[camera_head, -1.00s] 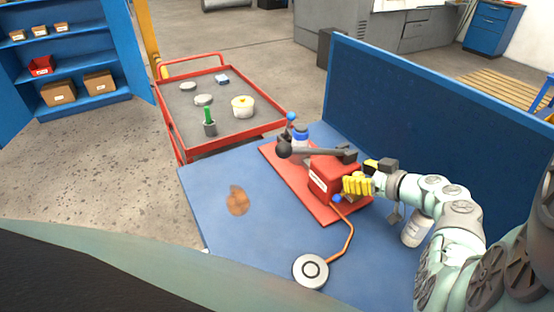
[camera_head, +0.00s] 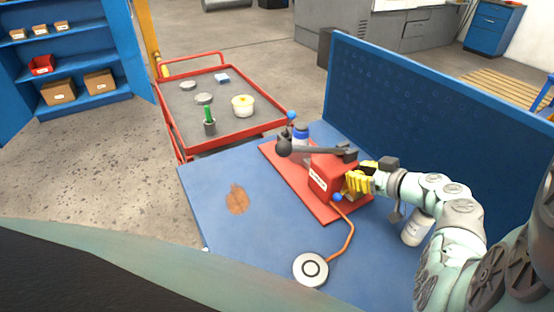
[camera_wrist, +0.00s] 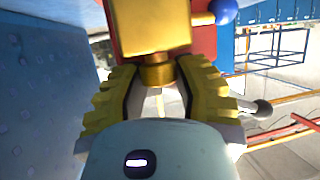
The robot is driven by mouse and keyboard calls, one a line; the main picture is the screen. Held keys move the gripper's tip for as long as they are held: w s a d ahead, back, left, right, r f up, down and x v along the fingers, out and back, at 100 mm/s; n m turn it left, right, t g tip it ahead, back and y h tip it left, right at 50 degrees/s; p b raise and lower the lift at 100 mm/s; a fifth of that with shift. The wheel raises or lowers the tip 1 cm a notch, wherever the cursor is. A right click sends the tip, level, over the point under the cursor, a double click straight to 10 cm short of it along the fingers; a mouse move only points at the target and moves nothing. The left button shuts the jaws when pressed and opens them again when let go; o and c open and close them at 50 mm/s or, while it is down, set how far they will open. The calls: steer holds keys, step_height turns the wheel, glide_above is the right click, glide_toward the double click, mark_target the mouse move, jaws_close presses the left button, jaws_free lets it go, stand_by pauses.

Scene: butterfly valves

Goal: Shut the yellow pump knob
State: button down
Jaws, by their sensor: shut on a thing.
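The red pump (camera_head: 325,178) stands on a red base plate on the blue table, with a dark handle bar on top. My gripper (camera_head: 364,176), with yellow ribbed fingers, is at the pump's right side. In the wrist view my gripper (camera_wrist: 158,88) has one finger on each side of a small round brass-yellow knob (camera_wrist: 157,74) and is shut on it. The knob sits against a golden block (camera_wrist: 150,28) on the pump. In the head view my fingers mostly hide the knob.
A copper hose runs from the pump to a round gauge (camera_head: 311,269) at the table's front. A white bottle (camera_head: 416,229) stands under my arm. A blue panel (camera_head: 430,120) rises behind. The table's left part is clear except for a brown stain.

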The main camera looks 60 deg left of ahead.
steer(key=shift+s+a+f+b, duration=0.35)
steer(key=shift+a+b, duration=0.05)
steer(key=shift+b, duration=2.35)
steer(key=shift+t+b, duration=0.3)
steer(key=shift+b, duration=0.25)
steer(key=shift+w+r+m+t+b, duration=0.15)
steer(key=shift+m+t+b, duration=0.35)
steer(key=shift+b, duration=0.45)
steer(key=shift+d+m+b, duration=0.1)
steer(key=shift+m+b, duration=0.2)
steer(key=shift+b, duration=0.1)
steer(key=shift+r+m+t, duration=0.25)
steer(key=shift+m+t, duration=0.25)
steer(key=shift+t, duration=0.2)
steer(key=shift+w+d+m+t, duration=0.1)
steer(key=shift+m+t, duration=0.2)
steer(key=shift+t, duration=0.1)
